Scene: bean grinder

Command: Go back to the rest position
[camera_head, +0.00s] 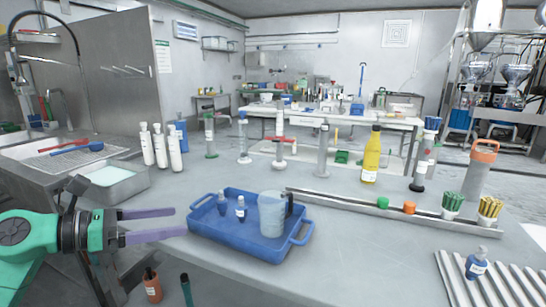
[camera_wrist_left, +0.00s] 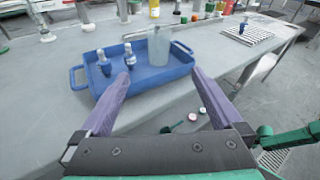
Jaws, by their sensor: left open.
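My left gripper (camera_head: 168,225) comes in from the left in the head view, with its two purple fingers apart and nothing between them. The fingers point at the left side of the blue tray (camera_head: 211,236) and sit beside it. In the left wrist view the open fingers of my left gripper (camera_wrist_left: 158,90) show, with the blue tray (camera_wrist_left: 132,82) beyond them. My right gripper is not seen in the head view.
The tray holds two small bottles (camera_head: 240,209) and a clear beaker (camera_head: 271,216). A grey rail (camera_head: 345,203), a yellow bottle (camera_head: 371,156) and an orange-handled container (camera_head: 480,172) stand behind. A ribbed rack (camera_head: 500,280) with a blue bottle (camera_head: 476,264) is at right. The front middle of the table is bare.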

